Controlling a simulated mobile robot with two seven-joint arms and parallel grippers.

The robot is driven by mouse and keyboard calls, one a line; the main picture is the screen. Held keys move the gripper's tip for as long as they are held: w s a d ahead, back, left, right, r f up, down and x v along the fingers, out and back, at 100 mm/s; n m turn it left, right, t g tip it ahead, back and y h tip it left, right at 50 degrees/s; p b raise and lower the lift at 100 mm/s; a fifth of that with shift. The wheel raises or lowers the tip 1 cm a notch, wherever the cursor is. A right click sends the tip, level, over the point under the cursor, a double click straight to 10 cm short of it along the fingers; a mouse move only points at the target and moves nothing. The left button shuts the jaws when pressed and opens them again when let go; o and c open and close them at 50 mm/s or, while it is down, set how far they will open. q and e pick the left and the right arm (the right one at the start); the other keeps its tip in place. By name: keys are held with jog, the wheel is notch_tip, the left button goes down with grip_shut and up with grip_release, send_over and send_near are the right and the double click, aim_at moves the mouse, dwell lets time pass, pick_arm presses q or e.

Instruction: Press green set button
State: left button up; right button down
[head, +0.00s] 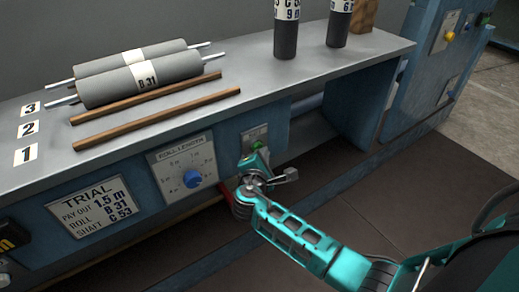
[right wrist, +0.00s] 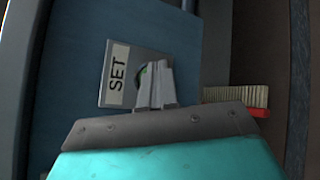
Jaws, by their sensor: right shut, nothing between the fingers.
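The green set button (right wrist: 143,72) is mostly hidden behind my fingers in the right wrist view; a green edge shows beside a dark round rim. It sits on a grey plate with a white SET label (right wrist: 117,72). In the head view the plate (head: 254,134) is on the blue bench front, right of the roll length dial. My right gripper (right wrist: 155,64) is shut and empty, its fingertips in front of the button. I cannot tell whether they touch it. In the head view the right gripper (head: 257,152) is just below the plate. My left gripper is not in view.
The roll length dial (head: 192,178) and the TRIAL card (head: 92,208) are to the left. Grey rolls (head: 140,80) and wooden strips (head: 158,119) lie on the bench top (head: 250,85). A brush (right wrist: 237,97) with red on it shows beside my gripper. The floor at right is open.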

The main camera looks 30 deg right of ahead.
jog(key=shift+w, duration=0.25)
jog(key=shift+s, duration=0.1)
dwell(0.4)
jog(key=shift+s+p, duration=0.55)
jog(key=shift+s, duration=0.35)
jog(key=s, duration=0.1)
jog(key=s+p, duration=0.1)
jog(key=s, duration=0.1)
jog(key=s+p, duration=0.1)
jog(key=s, duration=0.1)
jog(key=shift+d, duration=0.25)
